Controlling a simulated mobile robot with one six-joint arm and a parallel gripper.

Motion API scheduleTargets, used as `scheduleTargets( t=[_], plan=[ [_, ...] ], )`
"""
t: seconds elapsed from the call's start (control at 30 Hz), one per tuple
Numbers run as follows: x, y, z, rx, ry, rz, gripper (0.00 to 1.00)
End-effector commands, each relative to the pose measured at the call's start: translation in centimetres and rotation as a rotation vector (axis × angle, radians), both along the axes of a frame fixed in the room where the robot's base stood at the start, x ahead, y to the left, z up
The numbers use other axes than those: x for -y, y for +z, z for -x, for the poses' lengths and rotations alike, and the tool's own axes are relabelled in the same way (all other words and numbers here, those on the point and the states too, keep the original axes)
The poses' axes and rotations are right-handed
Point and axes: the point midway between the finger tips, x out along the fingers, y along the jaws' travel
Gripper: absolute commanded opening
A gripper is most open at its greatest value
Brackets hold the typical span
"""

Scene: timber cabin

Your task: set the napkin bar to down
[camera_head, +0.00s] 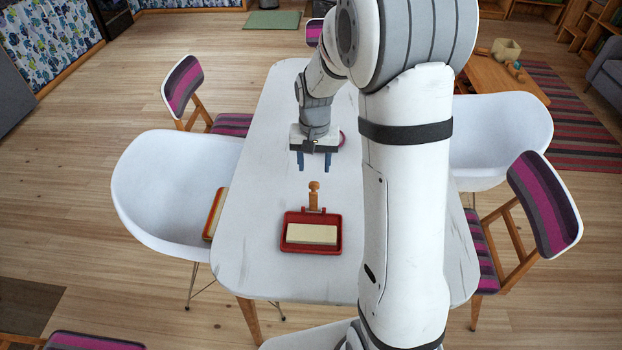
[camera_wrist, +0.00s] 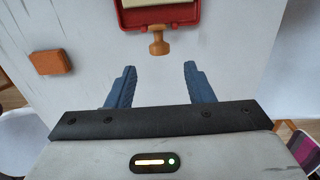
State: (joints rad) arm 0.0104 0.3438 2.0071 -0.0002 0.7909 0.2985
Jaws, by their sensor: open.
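The red napkin tray (camera_head: 285,242) is on the white table and holds a cream stack of napkins (camera_head: 312,234). In the wrist view, the tray's red edge (camera_wrist: 126,25) is at the top, and the bar's knob (camera_wrist: 159,46) points toward my gripper. My gripper (camera_head: 314,162) is open and empty, beyond the bar and apart from it. Its blue fingers (camera_wrist: 160,70) are spread on either side of the knob's line.
An orange block (camera_wrist: 50,62) lies on the table, left in the wrist view. White chairs (camera_head: 170,185) and striped chairs (camera_head: 545,205) surround the table (camera_head: 262,165). An orange-edged flat thing (camera_head: 213,214) is by the left edge. The table left of the tray is clear.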

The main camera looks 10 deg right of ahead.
Motion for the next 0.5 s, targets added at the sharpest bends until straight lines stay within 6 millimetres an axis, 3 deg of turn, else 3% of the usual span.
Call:
scheduleTargets(
  t=[0.3,0.5],
  plan=[
    [0.0,-5.0,0.1,-0.004,0.001,0.0,0.48],
    [-0.1,-6.6,0.1,-0.002,0.002,-0.001,0.48]
  ],
)
